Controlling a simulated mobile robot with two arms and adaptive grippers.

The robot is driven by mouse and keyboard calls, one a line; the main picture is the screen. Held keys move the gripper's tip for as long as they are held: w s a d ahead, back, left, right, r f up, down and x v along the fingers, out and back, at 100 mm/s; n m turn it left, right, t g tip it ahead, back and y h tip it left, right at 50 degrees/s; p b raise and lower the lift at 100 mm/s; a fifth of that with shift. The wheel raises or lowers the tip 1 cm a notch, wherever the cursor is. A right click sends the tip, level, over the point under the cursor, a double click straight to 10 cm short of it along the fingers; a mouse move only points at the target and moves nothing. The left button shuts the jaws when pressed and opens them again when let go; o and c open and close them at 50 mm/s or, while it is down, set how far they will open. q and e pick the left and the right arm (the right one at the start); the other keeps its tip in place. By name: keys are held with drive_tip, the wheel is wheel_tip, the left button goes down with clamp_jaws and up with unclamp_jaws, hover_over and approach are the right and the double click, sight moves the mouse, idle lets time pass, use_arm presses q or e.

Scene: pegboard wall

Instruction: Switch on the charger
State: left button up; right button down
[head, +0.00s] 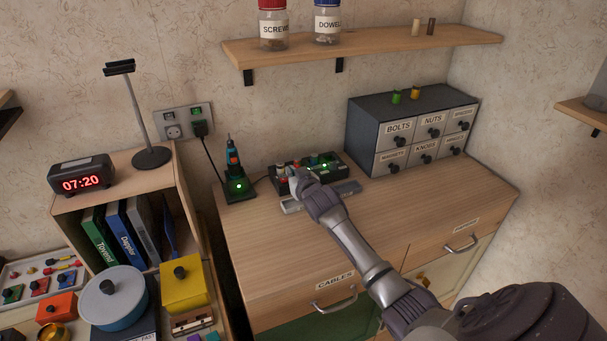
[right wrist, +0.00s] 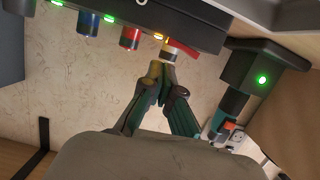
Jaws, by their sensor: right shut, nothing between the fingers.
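The charger (head: 325,160) is a dark box on the wooden cabinet top, with a lit green light. In the right wrist view the charger (right wrist: 150,20) shows at the top, with blue and red round parts, green lights, an orange light and a red switch-like lever (right wrist: 182,48) at one end. My right gripper (head: 294,176) is at the charger's left end. In the right wrist view its fingertips (right wrist: 158,72) are together and empty, close to the red lever; I cannot tell whether they touch it. The gripper hides part of the charger's left end. My left gripper is out of view.
A screwdriver stand (head: 238,190) with a green light stands left of the charger. A wall socket (head: 187,124) holds a black plug. A labelled drawer unit (head: 410,130) stands at the back right. The front of the cabinet top (head: 270,255) is clear.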

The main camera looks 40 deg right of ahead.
wheel_tip(320, 180, up, 3)
drive_tip(key=shift+d+r+p, duration=0.1)
drive_tip(key=shift+d+p, duration=0.05)
drive_tip(key=shift+p, duration=0.6)
use_arm(q)
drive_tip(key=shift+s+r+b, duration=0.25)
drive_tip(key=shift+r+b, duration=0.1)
drive_tip(key=shift+b, duration=0.65)
use_arm(e)
drive_tip(key=v, duration=1)
drive_tip(key=shift+f, duration=0.4)
drive_tip(key=shift+s+d, duration=0.15)
